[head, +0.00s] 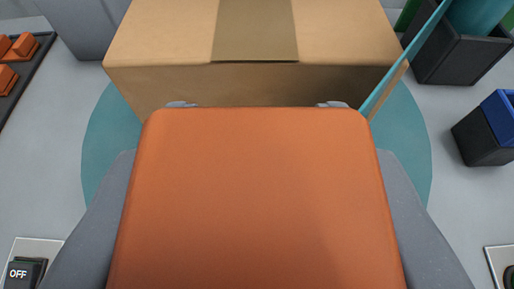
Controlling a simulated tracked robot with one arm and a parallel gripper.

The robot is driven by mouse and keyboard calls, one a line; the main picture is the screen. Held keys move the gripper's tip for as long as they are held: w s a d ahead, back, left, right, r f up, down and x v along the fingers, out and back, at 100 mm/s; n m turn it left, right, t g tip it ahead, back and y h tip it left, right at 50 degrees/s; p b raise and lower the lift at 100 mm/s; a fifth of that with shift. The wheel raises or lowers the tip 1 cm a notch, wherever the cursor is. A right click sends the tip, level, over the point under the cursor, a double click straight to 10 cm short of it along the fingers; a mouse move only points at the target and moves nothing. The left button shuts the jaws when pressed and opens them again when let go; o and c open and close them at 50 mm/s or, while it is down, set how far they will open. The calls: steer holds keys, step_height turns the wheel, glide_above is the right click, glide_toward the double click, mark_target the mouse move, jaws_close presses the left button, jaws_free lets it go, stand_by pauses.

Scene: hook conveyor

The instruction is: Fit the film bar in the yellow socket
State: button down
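My gripper (256,104) is seen from behind, over a broad orange block that I take to be my own housing. Two small grey tips show past its far edge, set wide apart, with nothing visible held between them. The orange block hides most of the fingers. A thin teal bar with a tan edge (412,50) slants at the upper right, beside the cardboard box. I cannot tell whether it is the film bar. No yellow socket is in view.
A taped cardboard box (160,45) stands ahead on a teal disc (103,135). An orange-filled dark tray (42,50) lies at left. Dark bins (440,65) and a blue-and-black container (490,140) stand at right. An OFF switch (25,272) is at lower left.

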steer(key=shift+f, duration=0.55)
steer(key=c, duration=0.9)
jaws_free()
